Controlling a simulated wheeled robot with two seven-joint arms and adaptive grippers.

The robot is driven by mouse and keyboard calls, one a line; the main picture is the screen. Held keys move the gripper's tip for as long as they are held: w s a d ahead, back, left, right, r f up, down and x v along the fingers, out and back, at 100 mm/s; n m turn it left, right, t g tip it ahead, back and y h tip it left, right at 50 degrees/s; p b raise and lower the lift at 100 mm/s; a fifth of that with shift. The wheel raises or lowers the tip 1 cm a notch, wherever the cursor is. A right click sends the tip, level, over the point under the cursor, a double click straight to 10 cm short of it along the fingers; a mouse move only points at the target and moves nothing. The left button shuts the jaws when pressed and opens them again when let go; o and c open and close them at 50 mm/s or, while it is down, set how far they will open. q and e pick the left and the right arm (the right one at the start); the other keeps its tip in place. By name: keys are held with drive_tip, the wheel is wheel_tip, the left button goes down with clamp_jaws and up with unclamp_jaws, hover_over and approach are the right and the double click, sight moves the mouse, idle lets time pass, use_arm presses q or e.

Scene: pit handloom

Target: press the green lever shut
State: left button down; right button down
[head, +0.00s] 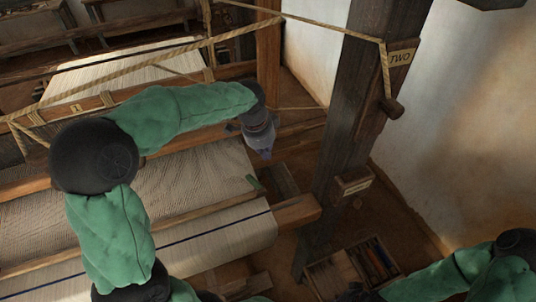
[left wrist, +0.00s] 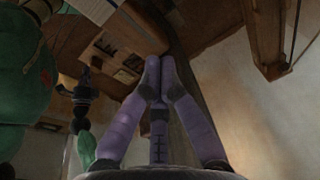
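A small green piece, which looks like the green lever (head: 253,182), sits at the right edge of the woven cloth, near the end of the front beam. My left gripper (head: 266,154) points down just above it in the head view, with a visible gap between them. Its purple-grey fingers come together at the tips in the left wrist view (left wrist: 161,80), with nothing seen between them. The lever cannot be made out in the left wrist view. My right arm enters at the lower right of the head view; its fingers cannot be made out.
Ropes (head: 170,62) cross above the loom. The cloth roller (head: 215,240) and front beam (head: 298,212) lie below. An open wooden box (head: 335,272) sits near the post's foot.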

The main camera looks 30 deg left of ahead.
use_arm(q)
drive_tip(key=f, duration=0.1)
drive_tip(key=p, duration=0.1)
hover_over(260, 185)
drive_tip(key=shift+s+a+f+x, duration=0.15)
drive_tip(key=shift+s+x, duration=0.15)
drive_tip(key=shift+x, duration=1.25)
drive_tip(key=shift+s+a+x, duration=0.1)
drive_tip(key=shift+s+x, duration=0.2)
drive_tip(key=shift+x, duration=1.3)
drive_tip(key=shift+s+a+f+x, duration=0.15)
drive_tip(key=shift+s+x, duration=0.15)
drive_tip(key=shift+x, duration=1.25)
use_arm(e)
drive_tip(key=shift+r, duration=0.65)
use_arm(q)
drive_tip(key=shift+r, duration=0.1)
drive_tip(key=shift+w+a, duration=0.1)
use_arm(e)
drive_tip(key=shift+s+f, duration=0.1)
drive_tip(key=shift+f, duration=0.05)
